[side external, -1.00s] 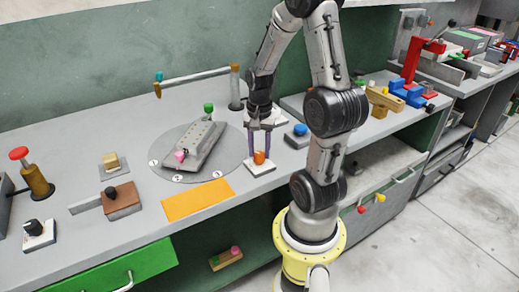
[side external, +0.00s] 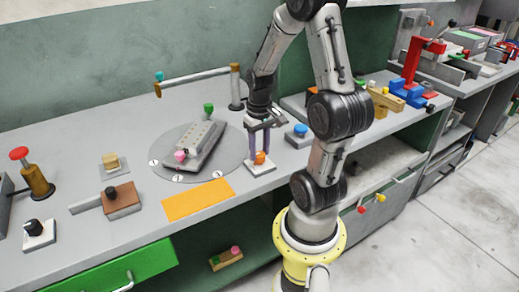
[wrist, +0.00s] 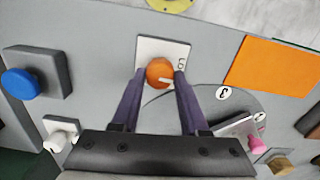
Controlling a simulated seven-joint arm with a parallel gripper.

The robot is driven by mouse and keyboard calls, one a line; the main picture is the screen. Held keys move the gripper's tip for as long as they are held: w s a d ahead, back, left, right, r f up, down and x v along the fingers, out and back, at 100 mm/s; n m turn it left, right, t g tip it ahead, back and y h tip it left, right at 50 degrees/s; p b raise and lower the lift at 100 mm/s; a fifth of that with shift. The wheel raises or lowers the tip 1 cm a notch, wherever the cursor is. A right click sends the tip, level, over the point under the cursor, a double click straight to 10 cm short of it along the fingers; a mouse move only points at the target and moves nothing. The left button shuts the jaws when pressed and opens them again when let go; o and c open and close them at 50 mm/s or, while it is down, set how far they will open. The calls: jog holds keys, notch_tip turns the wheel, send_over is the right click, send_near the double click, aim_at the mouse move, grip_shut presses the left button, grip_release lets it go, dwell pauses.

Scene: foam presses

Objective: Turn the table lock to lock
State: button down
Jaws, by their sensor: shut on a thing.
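The table lock is an orange knob (side external: 260,158) on a white plate (side external: 253,167) near the front edge of the bench, right of the round turntable. The knob shows in the wrist view (wrist: 160,73) with a pale line on its top; the white plate (wrist: 150,47) carries a small dark mark at its right. My gripper (side external: 260,151) points down over the plate. Its two purple fingers are shut on the knob, one at each side, also in the wrist view (wrist: 159,75). The fingers partly hide the knob's sides.
The grey turntable (side external: 229,165) with numbered marks carries a tilted grey fixture (side external: 199,143) with a pink knob. An orange sheet (side external: 198,200) lies in front. A blue button (side external: 300,130) on a grey block stands close right. A post with a swing arm (side external: 235,85) stands behind.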

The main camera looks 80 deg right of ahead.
aim_at(259, 153)
jog(key=shift+n, duration=0.6)
jog(key=shift+r, duration=0.1)
jog(key=shift+c, duration=2.1)
grip_release()
notch_tip(259, 153, up, 14)
